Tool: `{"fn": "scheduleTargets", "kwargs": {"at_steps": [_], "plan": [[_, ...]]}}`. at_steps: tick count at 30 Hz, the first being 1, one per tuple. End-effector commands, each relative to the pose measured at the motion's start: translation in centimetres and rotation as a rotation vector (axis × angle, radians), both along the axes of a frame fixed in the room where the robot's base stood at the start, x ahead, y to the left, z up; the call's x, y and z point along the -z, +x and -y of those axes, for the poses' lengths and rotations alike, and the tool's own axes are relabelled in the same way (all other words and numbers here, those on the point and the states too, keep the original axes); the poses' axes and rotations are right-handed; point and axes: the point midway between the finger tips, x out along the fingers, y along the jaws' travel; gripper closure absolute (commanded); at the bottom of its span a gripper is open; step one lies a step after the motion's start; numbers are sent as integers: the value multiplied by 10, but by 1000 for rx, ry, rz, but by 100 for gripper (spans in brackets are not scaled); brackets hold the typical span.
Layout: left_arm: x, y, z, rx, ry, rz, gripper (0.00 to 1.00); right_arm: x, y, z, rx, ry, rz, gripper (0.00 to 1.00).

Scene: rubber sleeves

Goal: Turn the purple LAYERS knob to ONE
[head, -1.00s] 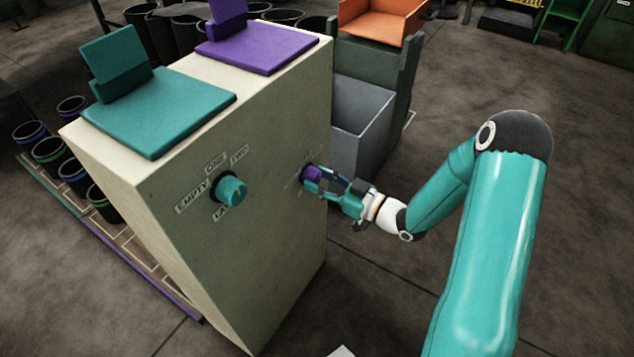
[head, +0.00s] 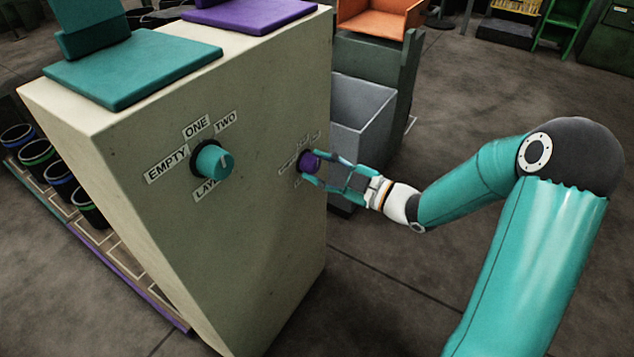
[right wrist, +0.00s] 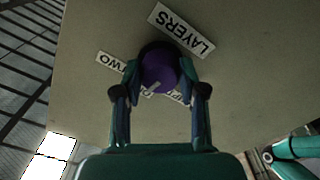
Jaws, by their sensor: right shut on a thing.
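The purple knob (head: 309,160) sits on the right part of the pale cabinet's front (head: 250,230). In the right wrist view the purple knob (right wrist: 160,68) shows between my fingers, with a short light mark on its edge. The LAYERS label (right wrist: 181,29) and the TWO label (right wrist: 111,62) are readable there; the other labels are partly hidden by the knob and fingers. My right gripper (head: 318,168) is shut on the purple knob, one finger on each side. It also shows in the right wrist view (right wrist: 160,92). My left gripper is not in view.
A teal knob (head: 213,161) with EMPTY, ONE and TWO labels is left of the purple one. Teal (head: 130,70) and purple (head: 250,16) lids lie on top. A grey bin (head: 375,115) stands behind the gripper. Dark sleeves (head: 38,155) stand at left.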

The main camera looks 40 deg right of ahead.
Motion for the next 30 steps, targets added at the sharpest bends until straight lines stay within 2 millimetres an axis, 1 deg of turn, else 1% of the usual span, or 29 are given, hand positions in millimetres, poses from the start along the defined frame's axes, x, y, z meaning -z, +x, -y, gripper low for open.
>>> {"fn": "scheduleTargets", "kwargs": {"at_steps": [1, 7, 12, 23, 24, 28, 29, 30], "plan": [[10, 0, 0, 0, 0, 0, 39, 8, -2, -4, -11, -25, 3, 94], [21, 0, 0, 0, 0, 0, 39, 6, -2, -4, -12, -101, 31, 94], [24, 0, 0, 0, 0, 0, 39, 5, -2, -4, -12, -127, 43, 94], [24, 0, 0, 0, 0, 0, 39, 4, -2, -5, -13, -131, 44, 94], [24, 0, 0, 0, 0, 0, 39, 4, -2, -5, -13, -131, 44, 58], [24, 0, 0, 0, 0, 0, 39, 3, -1, -4, -12, -132, 46, 36], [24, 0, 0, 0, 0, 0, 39, 3, -1, -4, -11, -131, 46, 33], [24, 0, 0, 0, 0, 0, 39, 3, -1, -4, -11, -131, 47, 33]]}}
